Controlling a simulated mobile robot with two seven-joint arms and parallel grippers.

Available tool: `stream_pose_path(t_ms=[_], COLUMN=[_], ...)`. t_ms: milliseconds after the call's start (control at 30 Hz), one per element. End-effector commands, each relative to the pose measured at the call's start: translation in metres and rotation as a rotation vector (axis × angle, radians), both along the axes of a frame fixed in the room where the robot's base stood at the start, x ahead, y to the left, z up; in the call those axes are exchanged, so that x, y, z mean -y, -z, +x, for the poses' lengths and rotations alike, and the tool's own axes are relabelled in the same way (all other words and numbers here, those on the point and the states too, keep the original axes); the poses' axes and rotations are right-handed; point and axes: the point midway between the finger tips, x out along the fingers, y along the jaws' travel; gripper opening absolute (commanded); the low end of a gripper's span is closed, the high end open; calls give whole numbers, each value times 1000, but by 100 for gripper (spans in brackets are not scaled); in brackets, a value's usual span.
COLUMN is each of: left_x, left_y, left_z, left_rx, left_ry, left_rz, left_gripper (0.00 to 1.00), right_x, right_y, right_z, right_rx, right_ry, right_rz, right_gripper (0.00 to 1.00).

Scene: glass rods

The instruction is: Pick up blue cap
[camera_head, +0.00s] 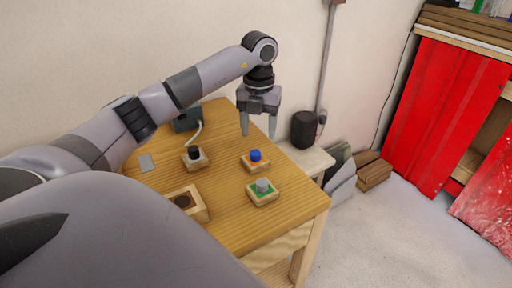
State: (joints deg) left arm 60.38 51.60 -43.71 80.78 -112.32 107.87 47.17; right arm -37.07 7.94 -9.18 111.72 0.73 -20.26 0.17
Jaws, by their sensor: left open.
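The blue cap (256,155) sits on a small wooden block (248,165) with an orange top, on the wooden table (225,228). My left gripper (259,133) is open and empty. It points down over the table and appears just above and behind the blue cap in the head view, with its fingers apart and not touching the cap. The exact gap in height is hard to tell. My right gripper is not in view.
A block with a black cap (194,153) stands left of the blue one. A green-topped block holds a grey cap (263,186) in front. A wooden box with a dark round recess (183,201) sits front left. A black cylinder (304,129) stands beyond the table's right edge.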

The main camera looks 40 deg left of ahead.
Motion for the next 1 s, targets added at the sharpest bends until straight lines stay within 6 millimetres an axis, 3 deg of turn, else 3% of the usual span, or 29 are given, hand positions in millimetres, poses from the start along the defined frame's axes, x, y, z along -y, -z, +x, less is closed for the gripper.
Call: stream_pose_path(t_ms=[500, 833, 1000], left_x=[-6, -6, -6], left_y=[61, 68, 68], left_z=[-6, -6, -6], left_rx=[-4, -1, -1], left_ry=[0, 1, 1], left_rz=[0, 0, 0], left_gripper=[61, 61, 5], right_x=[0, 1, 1], right_y=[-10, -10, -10], right_z=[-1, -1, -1], right_rx=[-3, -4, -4], right_ry=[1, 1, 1], right_rz=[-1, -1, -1], right_gripper=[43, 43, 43])
